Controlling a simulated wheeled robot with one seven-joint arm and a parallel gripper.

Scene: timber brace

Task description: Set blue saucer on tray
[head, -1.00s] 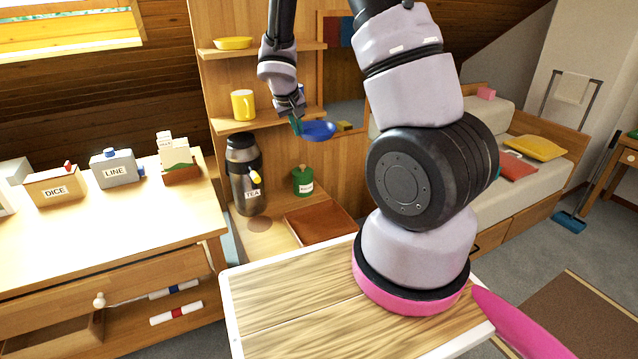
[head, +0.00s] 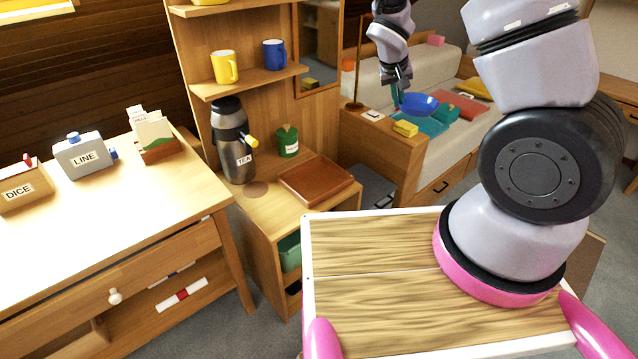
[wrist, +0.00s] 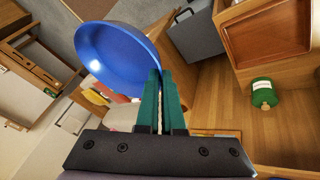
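The blue saucer (head: 418,104) is held at its rim by my gripper (head: 396,94), in mid-air to the right of the shelf unit. In the wrist view the blue saucer (wrist: 117,57) is tilted, and the green fingers of my gripper (wrist: 162,90) are closed on its edge. A brown rectangular tray (head: 316,181) lies empty on the low cabinet top, left of and below the saucer. The tray also shows at the upper right of the wrist view (wrist: 268,32). The saucer is apart from the tray.
A tea flask (head: 232,140) and a green canister (head: 287,141) stand behind the tray. Above are shelves with a yellow mug (head: 224,66) and a blue mug (head: 274,54). A yellow block (head: 405,128) sits on the ledge below the saucer.

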